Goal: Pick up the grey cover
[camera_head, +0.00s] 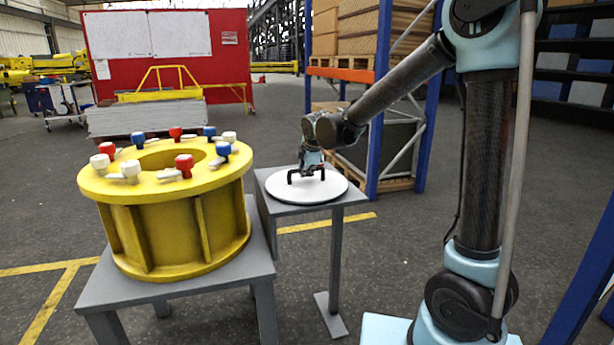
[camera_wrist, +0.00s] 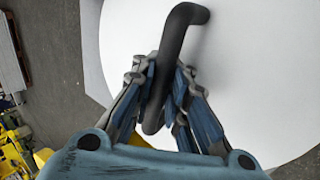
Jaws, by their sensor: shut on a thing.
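The grey cover (camera_head: 327,191) is a round, pale disc lying on a small grey table. A dark bent handle stands on top of it. In the wrist view the pale cover (camera_wrist: 245,75) fills much of the picture, and its dark handle (camera_wrist: 178,45) runs down between my fingers. My gripper (camera_head: 307,174) is above the cover, with its fingers down at the handle. In the wrist view my gripper (camera_wrist: 160,98) is shut on the handle, with fingers on both sides of it. The cover looks flat on the table; any small gap under it cannot be told.
The small grey table (camera_head: 345,204) stands beside a larger grey table (camera_head: 190,290). That one bears a yellow flanged drum (camera_head: 170,235) with several red, white and blue knobs around its top opening. A blue-posted rack (camera_head: 377,125) stands close behind the small table.

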